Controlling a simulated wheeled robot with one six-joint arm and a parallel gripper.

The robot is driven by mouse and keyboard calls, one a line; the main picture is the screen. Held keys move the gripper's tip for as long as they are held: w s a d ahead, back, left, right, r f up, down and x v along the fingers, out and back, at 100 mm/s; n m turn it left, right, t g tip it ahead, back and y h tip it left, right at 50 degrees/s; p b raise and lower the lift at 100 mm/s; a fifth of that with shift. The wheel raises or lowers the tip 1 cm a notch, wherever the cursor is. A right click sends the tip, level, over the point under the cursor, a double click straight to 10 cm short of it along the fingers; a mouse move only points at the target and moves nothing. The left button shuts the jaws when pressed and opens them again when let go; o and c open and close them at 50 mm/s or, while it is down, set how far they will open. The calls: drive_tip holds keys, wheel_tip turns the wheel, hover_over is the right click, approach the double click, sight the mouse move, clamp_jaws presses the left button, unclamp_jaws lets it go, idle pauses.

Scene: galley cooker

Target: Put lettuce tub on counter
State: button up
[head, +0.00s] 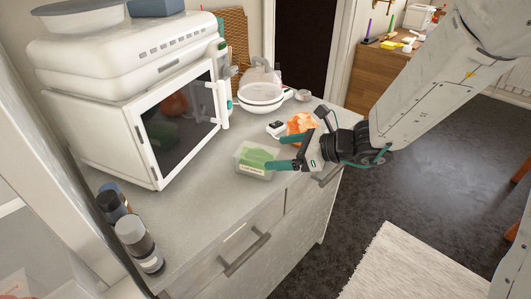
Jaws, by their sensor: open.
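The lettuce tub (256,162) is a clear, low container with green contents and a pale label on its front. It sits on the grey counter (205,212), near the front edge and right of the white cabinet. My gripper (283,152) reaches in from the right, its teal-tipped fingers open. One fingertip is at the tub's right side; I cannot tell whether it touches. The gripper partly hides the orange item behind it.
A white microwave-like cabinet (95,135) stands at the counter's left. Bottles (140,245) stand at the near left corner. A white lidded pan (261,95) is at the back, and an orange item (302,123) is beside my gripper. The counter in front of the cabinet is clear.

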drive_tip(key=s+d+r+n+g+h, duration=0.2)
drive_tip(key=s+d+r+n, duration=0.3)
drive_tip(key=s, duration=0.3)
drive_tip(key=s+d+r+n+g+h, duration=0.2)
drive_tip(key=s+d+r+n+g, duration=0.15)
drive_tip(key=s+n, duration=0.4)
drive_tip(key=s+d+r+n+t+h, duration=0.1)
drive_tip(key=s+d+n+h, duration=0.3)
drive_tip(key=d, duration=0.4)
drive_tip(key=s+d+r+n+t+h, duration=0.1)
drive_tip(key=s+d+r+n+h, duration=0.1)
drive_tip(key=s+d+n+h, duration=0.3)
drive_tip(key=s+d, duration=0.1)
drive_tip(key=d, duration=0.2)
drive_tip(key=shift+s+d+t, duration=0.15)
drive_tip(key=shift+d+t, duration=0.2)
drive_tip(key=shift+d, duration=0.05)
